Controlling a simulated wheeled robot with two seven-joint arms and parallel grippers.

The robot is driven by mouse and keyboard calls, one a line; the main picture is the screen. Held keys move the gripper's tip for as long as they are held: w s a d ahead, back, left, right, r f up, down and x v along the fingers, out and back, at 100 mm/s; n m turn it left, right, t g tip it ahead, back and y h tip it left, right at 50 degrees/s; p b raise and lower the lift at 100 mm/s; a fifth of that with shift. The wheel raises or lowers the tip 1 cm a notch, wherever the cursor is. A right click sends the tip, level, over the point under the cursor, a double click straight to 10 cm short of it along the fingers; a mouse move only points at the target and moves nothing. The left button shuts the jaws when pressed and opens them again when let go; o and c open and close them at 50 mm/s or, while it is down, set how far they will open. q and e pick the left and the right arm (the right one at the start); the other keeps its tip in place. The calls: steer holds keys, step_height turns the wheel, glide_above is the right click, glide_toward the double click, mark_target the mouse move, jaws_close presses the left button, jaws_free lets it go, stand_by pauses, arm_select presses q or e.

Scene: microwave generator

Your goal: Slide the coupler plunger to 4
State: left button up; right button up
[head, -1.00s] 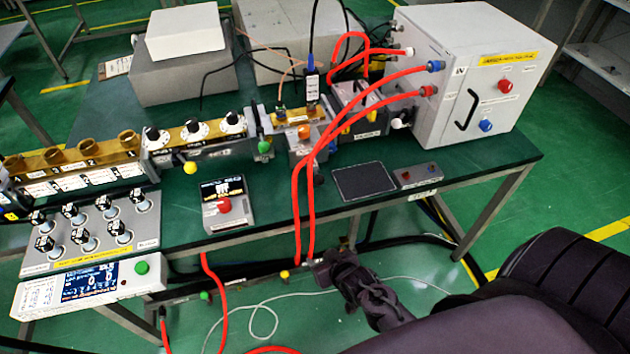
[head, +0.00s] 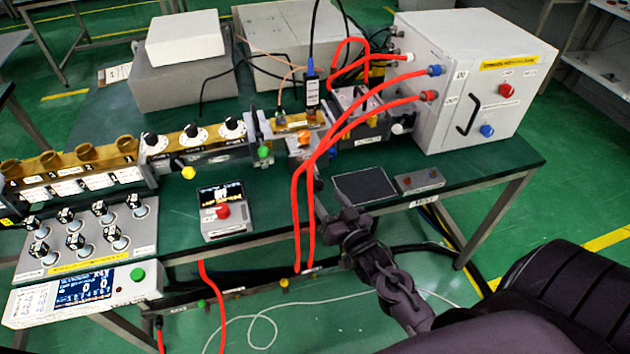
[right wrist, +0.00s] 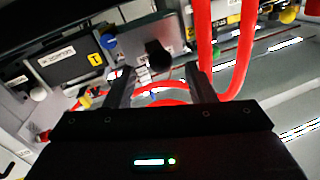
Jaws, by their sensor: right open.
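A black round knob (right wrist: 158,54), which looks like the coupler plunger, sticks out from a grey panel in the right wrist view. A white label strip lies just beyond the fingers, too blurred to read. My right gripper (right wrist: 158,74) is open, with the knob ahead of the gap between its fingers and nothing held. In the head view my right gripper (head: 338,208) is at the bench's front edge, below the coupler unit with the orange knob (head: 303,138). A dark knob (head: 318,184) shows there beside the red hoses. My left gripper is not in view.
Red hoses (head: 297,215) hang over the bench front just left of my right gripper; one (right wrist: 205,35) passes close to the right finger. A black pad (head: 364,187) lies to the right. A large white cabinet (head: 440,110) stands at the back right.

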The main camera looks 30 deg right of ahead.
mark_target(315, 179)
steer(key=w+p, duration=0.1)
steer(key=w, duration=0.6)
steer(key=shift+w+d, duration=0.1)
steer(key=shift+w, duration=0.1)
steer(key=shift+s, duration=0.1)
jaws_close()
